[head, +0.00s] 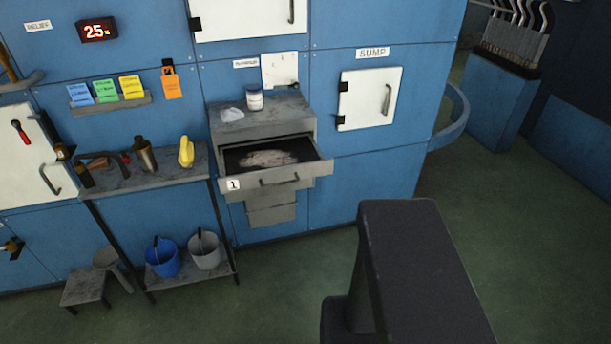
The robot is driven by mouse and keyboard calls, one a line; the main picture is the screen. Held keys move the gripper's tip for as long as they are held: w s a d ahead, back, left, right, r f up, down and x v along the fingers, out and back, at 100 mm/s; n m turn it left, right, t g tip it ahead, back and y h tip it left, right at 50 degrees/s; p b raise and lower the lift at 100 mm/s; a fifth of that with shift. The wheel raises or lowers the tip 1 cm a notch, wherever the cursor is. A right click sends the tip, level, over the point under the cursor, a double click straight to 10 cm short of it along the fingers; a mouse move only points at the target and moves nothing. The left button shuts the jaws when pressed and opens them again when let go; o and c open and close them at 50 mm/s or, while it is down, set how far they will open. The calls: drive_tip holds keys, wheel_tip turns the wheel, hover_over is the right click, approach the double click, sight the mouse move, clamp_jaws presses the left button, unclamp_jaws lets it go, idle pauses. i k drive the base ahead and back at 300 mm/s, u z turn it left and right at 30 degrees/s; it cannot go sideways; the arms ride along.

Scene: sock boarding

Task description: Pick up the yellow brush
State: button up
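A small yellow object (186,151), which looks like the yellow brush, stands upright at the right end of the grey side shelf (140,181). It is too small to make out its bristles. A dark metal canister (144,155) stands just left of it, with a small gap between them. My gripper is not in view; a large dark block at the bottom right hides part of the floor.
A grey drawer cabinet (265,122) stands right of the shelf, its top drawer (279,182) pulled open and holding a pale heap. Blue (163,258) and grey (204,249) buckets sit below the shelf. A low stool (84,288) is at left. Green floor (270,300) is clear in front.

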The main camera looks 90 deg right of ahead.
sight(186, 154)
drive_tip(key=z, duration=5.5)
drive_tip(key=i, duration=0.1)
drive_tip(key=u, duration=2.5)
drive_tip(key=k, duration=0.1)
drive_tip(key=z, duration=1.15)
drive_tip(key=k, duration=0.4)
drive_tip(key=u, duration=1.15)
